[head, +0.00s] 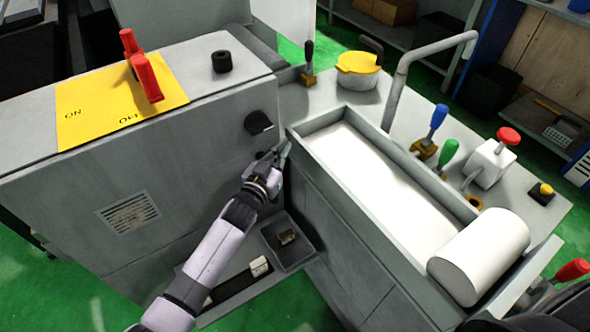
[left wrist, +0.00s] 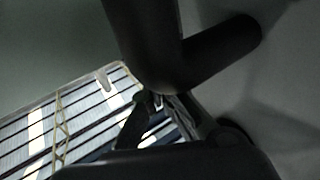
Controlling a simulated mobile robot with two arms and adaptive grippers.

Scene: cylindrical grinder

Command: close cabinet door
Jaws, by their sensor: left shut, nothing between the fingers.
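The grey cabinet (head: 70,215) fills the left of the head view. Its front panel has a small vent and a black knob-like handle (head: 258,122) near the right edge. I cannot tell how far the door stands open. My left gripper (head: 279,157) is shut and empty, just below the handle at the panel's right edge. I cannot tell if it touches the panel. In the left wrist view, a dark bent bar (left wrist: 165,45) crosses close to the lens, and the gripper (left wrist: 152,103) is partly hidden behind it. My right gripper is not clearly visible.
Right of the cabinet is the grinder bed with a white trough (head: 375,185), a grey pipe (head: 399,85) and several coloured levers. A red switch handle (head: 142,66) stands on the cabinet's top.

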